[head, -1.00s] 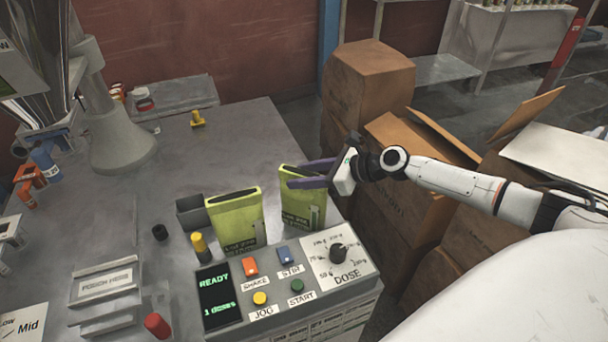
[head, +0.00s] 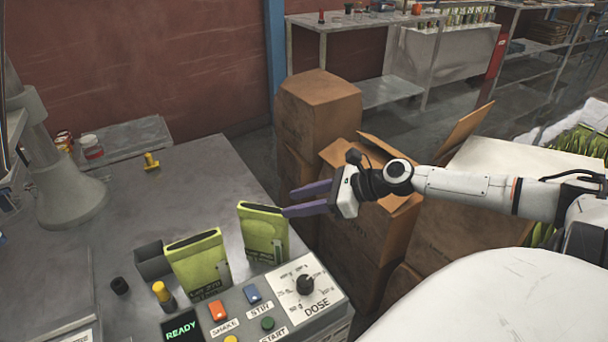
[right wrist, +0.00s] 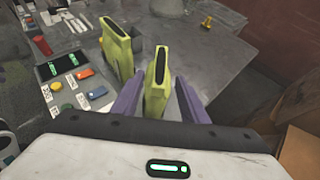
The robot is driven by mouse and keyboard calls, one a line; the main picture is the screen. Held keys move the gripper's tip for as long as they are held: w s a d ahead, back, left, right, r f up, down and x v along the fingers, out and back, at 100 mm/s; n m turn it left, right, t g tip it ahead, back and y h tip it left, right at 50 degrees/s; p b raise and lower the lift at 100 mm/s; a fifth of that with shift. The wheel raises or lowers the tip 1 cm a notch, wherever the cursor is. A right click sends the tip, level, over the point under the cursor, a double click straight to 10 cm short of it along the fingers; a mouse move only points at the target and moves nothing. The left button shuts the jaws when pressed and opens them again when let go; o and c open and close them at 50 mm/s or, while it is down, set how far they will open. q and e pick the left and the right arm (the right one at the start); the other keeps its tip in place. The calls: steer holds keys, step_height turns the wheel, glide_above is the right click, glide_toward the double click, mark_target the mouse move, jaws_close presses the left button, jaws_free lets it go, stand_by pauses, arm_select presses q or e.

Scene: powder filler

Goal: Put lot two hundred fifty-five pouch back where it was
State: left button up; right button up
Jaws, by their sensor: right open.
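Two yellow-green pouches stand upright on the table behind the control panel. The right pouch (head: 262,234) has an open dark top slot; its label is too small to read. The left pouch (head: 198,268) has a label that seems to read "Lot 270". My right gripper (head: 288,202) is open and empty, just right of the right pouch, its purple fingers pointing at it. In the right wrist view the right pouch (right wrist: 157,82) stands ahead, in line with the gap between the fingers (right wrist: 157,98), and the left pouch (right wrist: 117,48) stands beyond to the left. My left gripper is not in view.
The control panel (head: 262,310) with buttons and a DOSE dial (head: 305,285) lies in front of the pouches. A dark grey bin (head: 152,262) stands behind the left pouch. Cardboard boxes (head: 315,125) stand right of the table. The table behind the pouches is mostly clear.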

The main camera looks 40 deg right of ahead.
steer(key=shift+s+d+r, duration=0.3)
steer(key=shift+s+r, duration=0.05)
steer(key=shift+s, duration=0.2)
